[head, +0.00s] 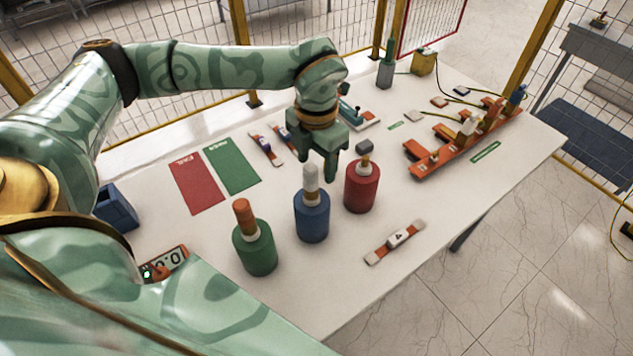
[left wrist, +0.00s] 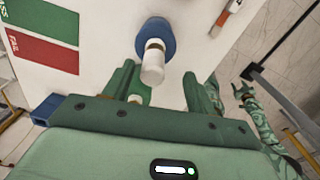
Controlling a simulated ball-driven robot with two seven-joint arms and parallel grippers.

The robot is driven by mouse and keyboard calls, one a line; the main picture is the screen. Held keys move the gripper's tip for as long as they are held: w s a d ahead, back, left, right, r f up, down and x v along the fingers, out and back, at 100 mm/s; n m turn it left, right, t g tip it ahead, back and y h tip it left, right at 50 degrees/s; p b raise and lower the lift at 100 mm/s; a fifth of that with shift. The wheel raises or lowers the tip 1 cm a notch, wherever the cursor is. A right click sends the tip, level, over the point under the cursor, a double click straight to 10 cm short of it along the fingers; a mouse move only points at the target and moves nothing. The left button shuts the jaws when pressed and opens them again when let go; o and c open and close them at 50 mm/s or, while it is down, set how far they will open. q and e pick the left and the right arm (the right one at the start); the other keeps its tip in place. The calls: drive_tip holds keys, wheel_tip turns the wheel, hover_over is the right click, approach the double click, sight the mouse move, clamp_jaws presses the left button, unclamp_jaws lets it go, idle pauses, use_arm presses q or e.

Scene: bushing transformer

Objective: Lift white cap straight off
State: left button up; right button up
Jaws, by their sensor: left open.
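The white cap (head: 311,178) stands upright on top of the blue bushing (head: 312,218), between the green bushing (head: 255,246) and the red bushing (head: 361,188). The left wrist view also shows the white cap (left wrist: 153,66) and the blue bushing (left wrist: 160,38) just beyond the fingers.
The green bushing has an orange-brown cap; the red one has a brass tip. An orange rack (head: 463,141) stands at the right. Red (head: 196,182) and green (head: 232,166) mats lie left. Yellow-posted mesh fencing stands behind.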

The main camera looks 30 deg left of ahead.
sight(310, 166)
use_arm(q)
drive_tip(key=f, duration=0.1)
drive_tip(key=a+f, duration=0.1)
drive_tip(key=shift+s+a+f, duration=0.15)
drive_tip(key=shift+s+f, duration=0.05)
drive_tip(key=shift+f, duration=0.2)
drive_tip(key=f, duration=0.3)
drive_tip(key=shift+s+d+f, duration=0.1)
drive_tip(key=shift+d+f, duration=0.2)
drive_tip(key=shift+a+f, duration=0.2)
drive_tip(key=c, duration=1.1)
use_arm(e)
drive_tip(key=a, duration=0.2)
drive_tip(key=shift+w+a+r, duration=0.1)
drive_tip(key=shift+a+r, duration=0.2)
drive_tip(key=shift+a, duration=0.05)
